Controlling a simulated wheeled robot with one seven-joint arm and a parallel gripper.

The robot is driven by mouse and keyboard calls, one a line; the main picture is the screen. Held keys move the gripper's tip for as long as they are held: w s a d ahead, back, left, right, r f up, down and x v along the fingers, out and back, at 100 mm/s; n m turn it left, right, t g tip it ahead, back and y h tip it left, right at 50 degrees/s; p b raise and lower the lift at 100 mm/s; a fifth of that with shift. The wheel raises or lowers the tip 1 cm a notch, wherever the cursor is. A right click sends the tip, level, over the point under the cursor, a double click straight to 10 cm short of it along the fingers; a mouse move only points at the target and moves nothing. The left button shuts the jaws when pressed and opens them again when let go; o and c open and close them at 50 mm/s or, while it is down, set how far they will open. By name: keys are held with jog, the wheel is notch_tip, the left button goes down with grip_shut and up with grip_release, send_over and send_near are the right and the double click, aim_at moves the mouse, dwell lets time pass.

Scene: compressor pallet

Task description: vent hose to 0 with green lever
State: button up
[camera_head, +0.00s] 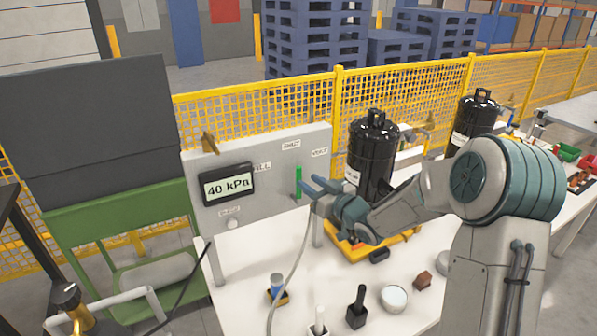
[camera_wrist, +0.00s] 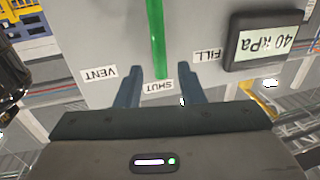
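The green lever (camera_head: 299,182) stands upright on the front of a grey panel (camera_head: 262,199), its tip toward the SHUT label (camera_head: 291,145). The VENT label (camera_head: 320,153) is to the right of SHUT and the FILL label (camera_head: 262,167) to the left. The display (camera_head: 227,186) reads 40 kPa. My gripper (camera_head: 310,183) is open in front of the panel, close to the lever. In the wrist view, which is upside down, the lever (camera_wrist: 156,40) ends between the two spread fingers (camera_wrist: 160,69). I cannot tell whether they touch it.
A thin grey hose (camera_head: 291,272) hangs in front of the panel to the white table. Black cylinders (camera_head: 371,155) stand right of the panel behind my arm. Small items, including a white bowl (camera_head: 394,298) and a black block (camera_head: 357,312), lie in front. A yellow fence (camera_head: 400,88) runs behind.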

aim_at(301, 177)
jog(key=p+x, duration=0.1)
jog(key=x, duration=0.4)
jog(key=shift+w+a, duration=0.25)
grip_shut()
